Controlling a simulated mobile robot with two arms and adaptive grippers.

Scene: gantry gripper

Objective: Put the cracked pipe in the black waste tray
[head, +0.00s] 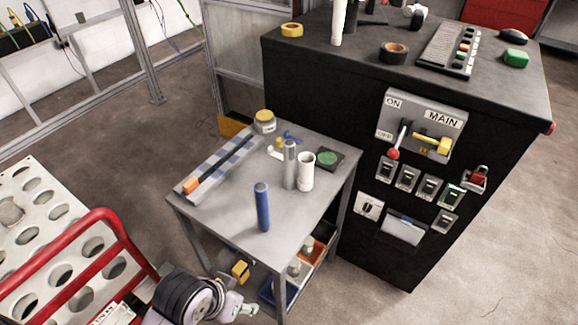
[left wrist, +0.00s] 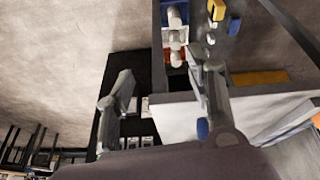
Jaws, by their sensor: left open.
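Three upright pipes stand on the grey cart top: a blue one (head: 262,207), a grey one (head: 290,165) and a white one with a wider rim (head: 306,172). I cannot make out a crack on any of them. I cannot pick out a black waste tray for certain; a small dark square piece with a green disc (head: 331,158) lies behind the white pipe. My left gripper (left wrist: 166,78) is open and empty, with its fingers spread beside the cart in the left wrist view. In the head view my left arm is low at the bottom, below the cart top. My right gripper is not in view.
The cart top (head: 225,210) also bears a long grey rail (head: 222,160) and a yellow-lidded jar (head: 265,121). Orange (head: 318,250) and blue bins with small parts sit on the lower shelf. A black cabinet (head: 330,110) stands right behind; a red-railed perforated rack (head: 50,235) is left.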

